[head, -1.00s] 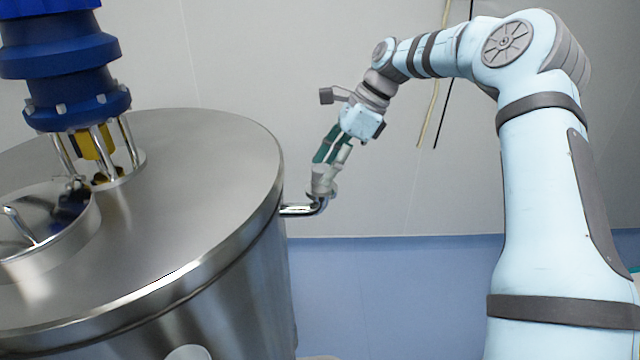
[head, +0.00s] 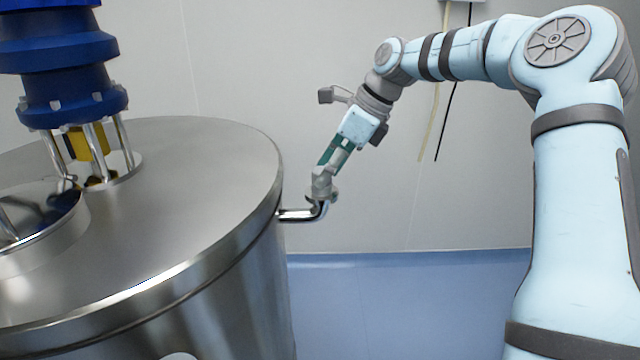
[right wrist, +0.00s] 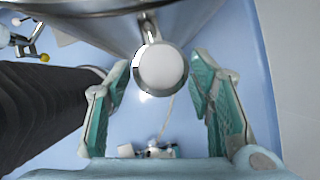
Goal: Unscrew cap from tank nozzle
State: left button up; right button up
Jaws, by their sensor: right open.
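The steel tank (head: 190,200) fills the left of the head view. Its bent nozzle (head: 298,214) sticks out from the right side near the rim and turns upward. In the right wrist view a round white cap (right wrist: 162,67) with a metal ring around it sits at the end of the nozzle (right wrist: 148,27). My right gripper (head: 322,186) is at the nozzle's end in the head view, tilted down toward it. In the right wrist view the right gripper (right wrist: 160,80) is open, one green-padded finger on each side of the cap, with gaps between. My left gripper is not in view.
A blue motor (head: 65,60) on steel posts stands on the tank lid. A round hatch (head: 40,235) is at the lid's front left. A pale wall (head: 240,60) stands behind. The blue floor (head: 400,300) right of the tank looks clear.

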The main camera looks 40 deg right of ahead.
jog(key=shift+f+m+h+b, duration=0.15)
jog(key=shift+m+h+b, duration=0.25)
jog(key=shift+m+b, duration=0.55)
jog(key=shift+s+a+m+t+b, duration=0.15)
jog(key=shift+m+t+b, duration=0.25)
jog(key=shift+b, duration=0.35)
jog(key=shift+r+h, duration=0.25)
jog(key=shift+h, duration=0.05)
jog(key=shift+f+m, duration=0.1)
jog(key=shift+m, duration=0.45)
jog(key=shift+a+r+m+h+p, duration=0.1)
jog(key=shift+r+m+h+p, duration=0.2)
jog(key=shift+m+h+p, duration=0.3)
jog(key=shift+a+f+m+p, duration=0.1)
jog(key=shift+m+p, duration=0.4)
jog(key=shift+p, duration=0.1)
jog(key=shift+f, duration=0.1)
